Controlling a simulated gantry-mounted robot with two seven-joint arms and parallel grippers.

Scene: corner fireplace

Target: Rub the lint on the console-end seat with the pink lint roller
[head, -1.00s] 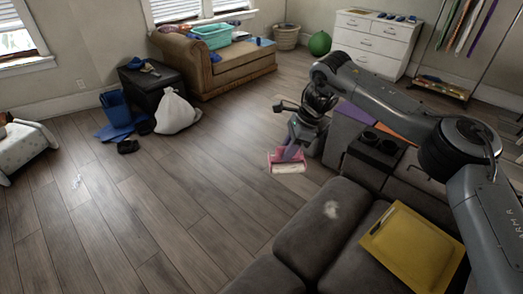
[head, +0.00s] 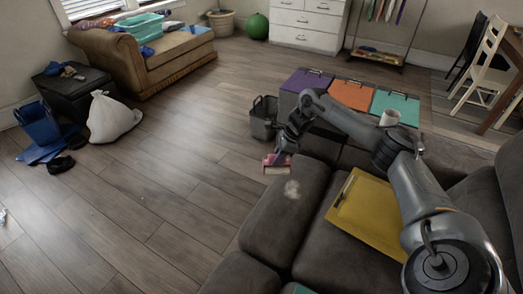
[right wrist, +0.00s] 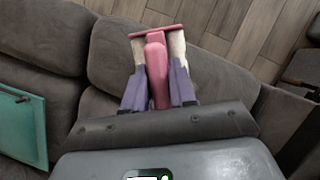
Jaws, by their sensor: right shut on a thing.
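In the right wrist view my right gripper's purple fingers (right wrist: 158,88) are shut on the pink handle (right wrist: 156,62), and the head points away from the wrist. A pale fuzzy patch of lint (head: 292,189) lies on the dark grey seat (head: 281,215) of the sofa. In the head view the roller appears just above and left of the lint; contact with the seat cannot be told. The lint is not discernible in the wrist view. My left gripper is not in view.
A yellow clipboard (head: 362,208) lies on the sofa to the right. A teal clipboard (right wrist: 22,125) shows in the wrist view. Behind my right arm are purple (head: 308,80), orange (head: 352,94) and teal (head: 394,106) panels, a mug (head: 389,117) and a grey bin (head: 263,118). Open floor is left.

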